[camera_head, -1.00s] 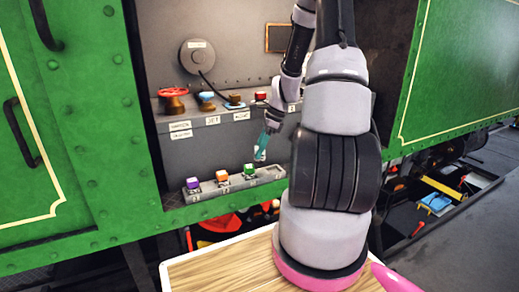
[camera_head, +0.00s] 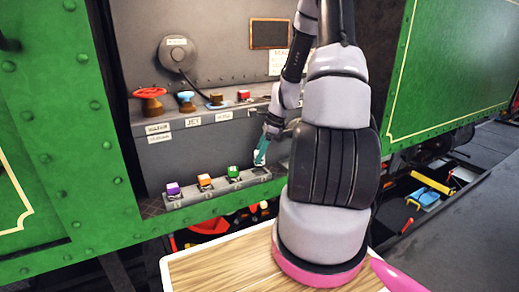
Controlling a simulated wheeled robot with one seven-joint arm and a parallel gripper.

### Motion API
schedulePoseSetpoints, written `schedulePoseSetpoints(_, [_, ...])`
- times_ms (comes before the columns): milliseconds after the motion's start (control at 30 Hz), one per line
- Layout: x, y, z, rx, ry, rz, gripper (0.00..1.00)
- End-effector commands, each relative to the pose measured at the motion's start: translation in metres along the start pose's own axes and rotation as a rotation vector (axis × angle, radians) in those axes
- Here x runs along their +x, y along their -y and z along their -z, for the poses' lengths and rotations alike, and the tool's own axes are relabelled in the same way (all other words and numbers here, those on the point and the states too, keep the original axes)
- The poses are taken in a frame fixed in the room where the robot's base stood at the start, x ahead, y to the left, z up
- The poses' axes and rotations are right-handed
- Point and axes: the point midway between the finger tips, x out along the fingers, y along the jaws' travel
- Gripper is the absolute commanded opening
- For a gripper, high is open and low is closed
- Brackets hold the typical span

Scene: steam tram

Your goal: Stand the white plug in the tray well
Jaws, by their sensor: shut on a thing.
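My gripper (camera_head: 262,151) has teal fingers pointing down and is shut on the small white plug (camera_head: 259,157). It holds the plug at the right part of the grey tray (camera_head: 208,196), to the right of the green plug. The fingers partly cover the plug. I cannot tell whether the plug's foot is in a well or just above it. A purple plug (camera_head: 172,188), an orange plug (camera_head: 205,181) and a green plug (camera_head: 233,172) stand in a row in the tray.
Above the tray is a ledge with a red handwheel (camera_head: 148,93), a blue-topped valve (camera_head: 186,98) and other small fittings. My own arm covers the area right of the tray. A wooden tabletop (camera_head: 215,268) lies in front.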

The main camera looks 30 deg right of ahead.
Motion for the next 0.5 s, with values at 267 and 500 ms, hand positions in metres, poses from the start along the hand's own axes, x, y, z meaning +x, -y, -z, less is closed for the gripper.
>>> schedulePoseSetpoints(267, [0.018, 0.000, 0.007, 0.001, 0.001, -0.001, 0.00])
schedulePoseSetpoints(500, [0.030, 0.000, 0.012, 0.000, 0.001, 0.000, 0.00])
